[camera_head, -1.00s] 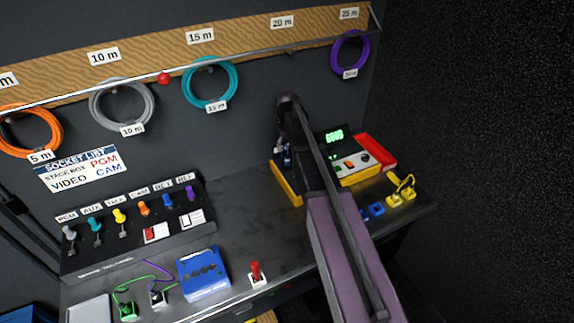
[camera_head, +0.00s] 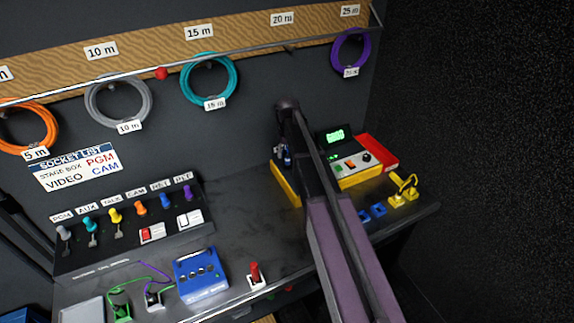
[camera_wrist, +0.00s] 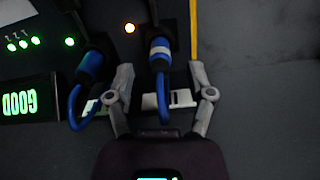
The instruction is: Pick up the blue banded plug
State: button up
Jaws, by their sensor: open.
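The blue banded plug (camera_wrist: 160,56), blue with a pale band, is in the wrist view with its dark end toward the top and a blue cable looping down. My gripper (camera_wrist: 161,74) is open, with one finger on each side of this plug. I cannot tell whether either finger touches it. A second blue plug (camera_wrist: 92,64), with no pale band visible, sits just left of the left finger, its cable curving down. In the head view, a blue plug (camera_head: 287,156) shows beside my arm at the yellow-edged unit; which one it is, I cannot tell. My arm hides much there.
A yellow strip (camera_wrist: 194,30) runs right of the banded plug, with clear dark surface beyond. A red tray (camera_head: 377,151) and yellow connectors (camera_head: 403,190) stand right in the head view.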

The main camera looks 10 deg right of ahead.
aim_at(287, 160)
jog(key=shift+f+b, duration=0.95)
jog(key=shift+f, duration=0.3)
grip_shut()
